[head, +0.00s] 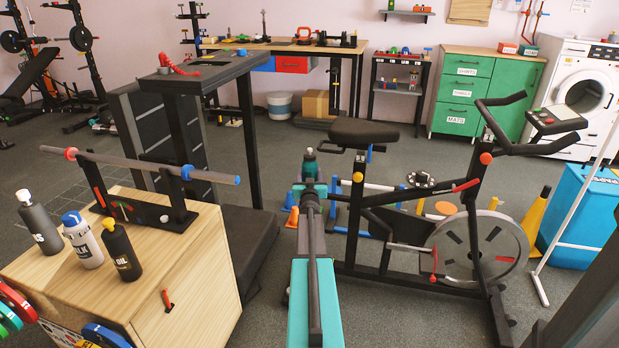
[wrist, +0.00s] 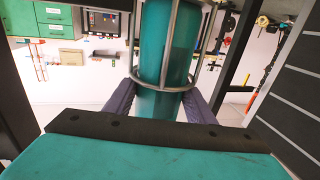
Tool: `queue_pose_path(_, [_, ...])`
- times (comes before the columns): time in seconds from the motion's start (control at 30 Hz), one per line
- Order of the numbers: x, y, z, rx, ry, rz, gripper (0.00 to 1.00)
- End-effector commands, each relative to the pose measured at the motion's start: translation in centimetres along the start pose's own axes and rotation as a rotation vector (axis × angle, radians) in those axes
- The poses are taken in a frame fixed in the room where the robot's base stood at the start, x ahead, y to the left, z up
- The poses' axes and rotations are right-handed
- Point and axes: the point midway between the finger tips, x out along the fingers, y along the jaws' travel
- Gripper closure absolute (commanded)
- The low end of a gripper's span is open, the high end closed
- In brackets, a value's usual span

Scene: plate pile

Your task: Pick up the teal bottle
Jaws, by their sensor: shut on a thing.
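The teal bottle (wrist: 165,55) stands large in the middle of the wrist view, between the two dark fingers of my gripper (wrist: 160,97). The fingers press on its sides, shut on it. A grey wire cage (wrist: 168,88) with rods and a ring runs around the bottle.
An exercise bike (head: 400,195) stands close to the right of my arm, its saddle (head: 366,132) near the bottle. A dark tall stand (head: 185,130) is to the left. A wooden box (head: 190,285) with several bottles is at front left.

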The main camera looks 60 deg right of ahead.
Motion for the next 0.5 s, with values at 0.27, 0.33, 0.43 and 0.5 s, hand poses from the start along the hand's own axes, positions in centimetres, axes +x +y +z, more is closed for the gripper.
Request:
queue_pose_path(0.27, [0.0,0.0,-1.2,0.0,0.002,0.0,0.77])
queue_pose_path(0.33, [0.0,0.0,-1.9,0.0,0.003,0.0,0.77])
queue_pose_path(0.43, [0.0,0.0,-3.3,0.0,0.002,0.0,0.77])
queue_pose_path(0.5, [0.0,0.0,-4.5,0.0,0.003,0.0,0.77])
